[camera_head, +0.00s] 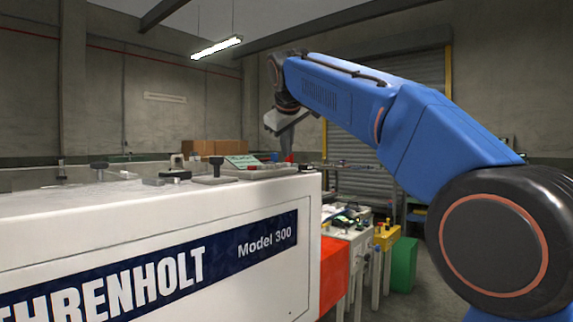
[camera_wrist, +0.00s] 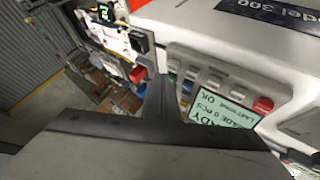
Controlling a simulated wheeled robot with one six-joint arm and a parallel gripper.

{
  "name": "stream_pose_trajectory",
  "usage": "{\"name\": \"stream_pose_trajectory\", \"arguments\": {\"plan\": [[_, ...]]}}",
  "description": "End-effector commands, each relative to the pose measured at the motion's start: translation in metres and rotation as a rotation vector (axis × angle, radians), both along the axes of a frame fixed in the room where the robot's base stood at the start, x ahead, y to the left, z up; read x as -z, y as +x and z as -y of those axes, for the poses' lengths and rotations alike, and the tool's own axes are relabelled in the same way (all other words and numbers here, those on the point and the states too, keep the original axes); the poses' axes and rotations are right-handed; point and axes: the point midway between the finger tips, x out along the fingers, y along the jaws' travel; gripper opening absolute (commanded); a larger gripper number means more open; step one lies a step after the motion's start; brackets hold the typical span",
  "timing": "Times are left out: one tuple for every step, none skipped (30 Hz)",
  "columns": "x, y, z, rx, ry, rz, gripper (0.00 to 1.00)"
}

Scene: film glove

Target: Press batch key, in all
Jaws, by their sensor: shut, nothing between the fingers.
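The control panel lies on top of the white machine. Its lit display (camera_wrist: 222,112) reads partly "READY", "MADE 0 PCS" and "OK", and looks upside down in the wrist view. A row of grey keys (camera_wrist: 214,78), small green and blue keys (camera_wrist: 187,87) and a larger red button (camera_wrist: 263,105) surround it. I cannot read which one is the batch key. The display also shows in the head view (camera_head: 242,161). My gripper (camera_head: 288,157) is shut and empty, pointing down near the panel's right end. In the wrist view its fingertips (camera_wrist: 164,84) appear beside the coloured keys; contact is unclear.
The machine (camera_head: 150,240) fills the lower left, with clamps and knobs (camera_head: 215,168) standing on its top. A lower bench (camera_head: 345,235) with another red button (camera_wrist: 138,73) is beyond its right end. Cardboard boxes (camera_head: 200,147) stand behind.

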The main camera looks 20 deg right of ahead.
Motion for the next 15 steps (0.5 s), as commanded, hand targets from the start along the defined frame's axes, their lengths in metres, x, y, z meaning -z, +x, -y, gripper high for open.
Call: {"name": "stream_pose_trajectory", "arguments": {"plan": [[0.0, 0.0, 0.0, 0.0, 0.0, 0.0, 0.0], [0.0, 0.0, 0.0, 0.0, 0.0, 0.0, 0.0], [0.0, 0.0, 0.0, 0.0, 0.0, 0.0, 0.0], [0.0, 0.0, 0.0, 0.0, 0.0, 0.0, 0.0], [0.0002, 0.0, 0.0, 0.0, 0.0, 0.0, 0.0], [0.0007, -0.0001, 0.0, 0.0, 0.0, 0.0, 0.0], [0.0011, -0.0002, 0.0, 0.0, 0.0, 0.0, 0.0], [0.0017, -0.0002, 0.0, 0.0, 0.0, 0.0, 0.0], [0.0028, -0.0002, 0.0001, 0.0, 0.0, 0.0, 0.0], [0.0036, -0.0003, 0.0001, 0.0, 0.0, 0.0, 0.0], [0.0045, -0.0003, 0.0001, 0.0, 0.0, 0.0, 0.0], [0.0057, -0.0003, 0.0, 0.0, 0.0, 0.0, 0.0], [0.0066, -0.0002, 0.0, 0.0, 0.0, 0.0, 0.0], [0.0075, -0.0001, 0.0, 0.0, 0.0, 0.0, 0.0], [0.0081, -0.0001, -0.0001, 0.0, 0.0, 0.0, 0.0]]}}
